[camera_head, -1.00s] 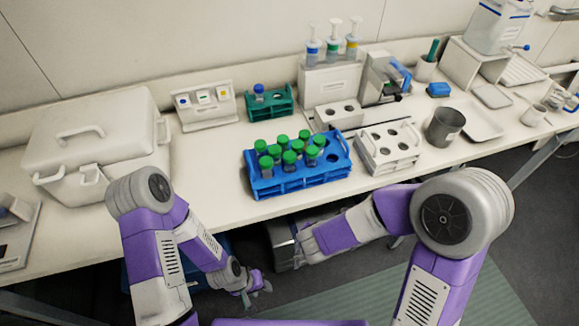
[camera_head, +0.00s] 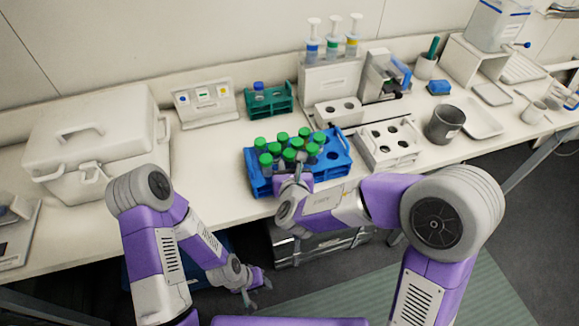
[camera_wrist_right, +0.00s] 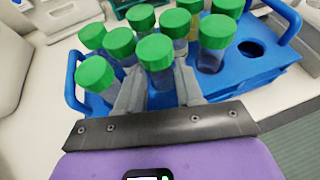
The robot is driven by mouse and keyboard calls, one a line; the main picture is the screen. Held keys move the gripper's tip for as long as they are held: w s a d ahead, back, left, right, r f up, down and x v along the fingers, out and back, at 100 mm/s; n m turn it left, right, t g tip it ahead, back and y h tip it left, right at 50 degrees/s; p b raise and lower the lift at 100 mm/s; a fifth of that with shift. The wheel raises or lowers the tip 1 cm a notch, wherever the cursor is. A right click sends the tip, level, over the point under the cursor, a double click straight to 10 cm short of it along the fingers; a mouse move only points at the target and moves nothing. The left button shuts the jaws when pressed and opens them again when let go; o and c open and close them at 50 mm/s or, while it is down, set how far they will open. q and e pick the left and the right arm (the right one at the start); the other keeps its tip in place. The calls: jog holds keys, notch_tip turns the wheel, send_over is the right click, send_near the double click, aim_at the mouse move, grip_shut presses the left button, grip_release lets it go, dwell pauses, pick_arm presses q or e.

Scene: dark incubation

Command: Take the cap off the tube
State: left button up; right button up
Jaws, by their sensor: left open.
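Several green-capped tubes stand upright in a blue rack (camera_head: 335,170) on the bench. My right gripper (camera_head: 294,177) is at the rack's front side. In the right wrist view, its open fingers (camera_wrist_right: 160,92) stand on either side of one front tube, below its green cap (camera_wrist_right: 155,52). I cannot tell whether they touch the tube. Other green-capped tubes stand close to the left, right and behind. My left gripper (camera_head: 256,290) is open and empty, low in front of the bench.
A green rack (camera_head: 268,102) with a blue-capped tube is behind. A white lidded box (camera_head: 95,140) fills the bench's left. Bare bench lies between box and blue rack.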

jog(key=shift+w+f, duration=0.1)
jog(key=shift+w, duration=0.2)
grip_shut()
